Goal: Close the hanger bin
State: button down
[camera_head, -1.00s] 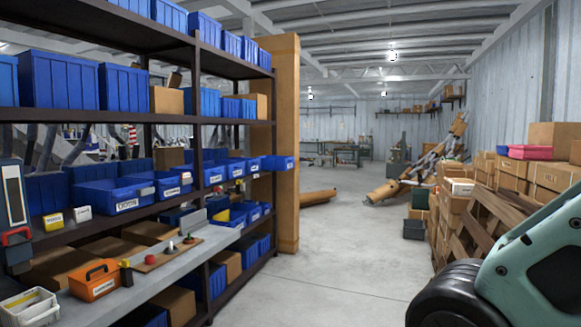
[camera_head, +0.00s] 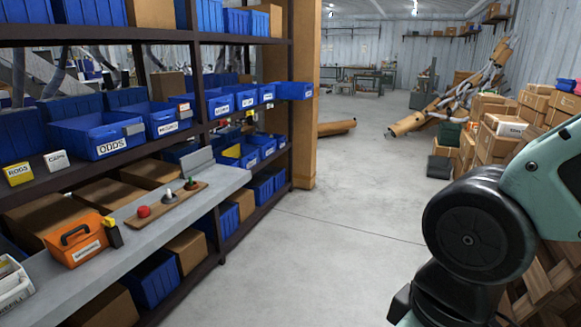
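A row of blue open bins with white labels stands on the middle shelf (camera_head: 55,177) at the left. The front one, labelled ODDS (camera_head: 98,135), juts out past the shelf edge. Behind it are a second labelled bin (camera_head: 163,122) and several smaller ones. The farthest blue bin (camera_head: 294,91) sticks out to the right, in front of the tan end panel. The labels other than ODDS are too small to read surely, so I cannot tell which is the hanger bin. My gripper is not in view; only a link of my arm shows at the lower right.
A grey ledge (camera_head: 175,212) below the bins holds an orange carrier (camera_head: 82,241) and a wooden strip (camera_head: 165,205) with coloured knobs. Cardboard boxes (camera_head: 500,128) are stacked at the right. The concrete floor (camera_head: 310,235) between is clear.

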aim_at(301, 91)
jog(key=i, duration=4.4)
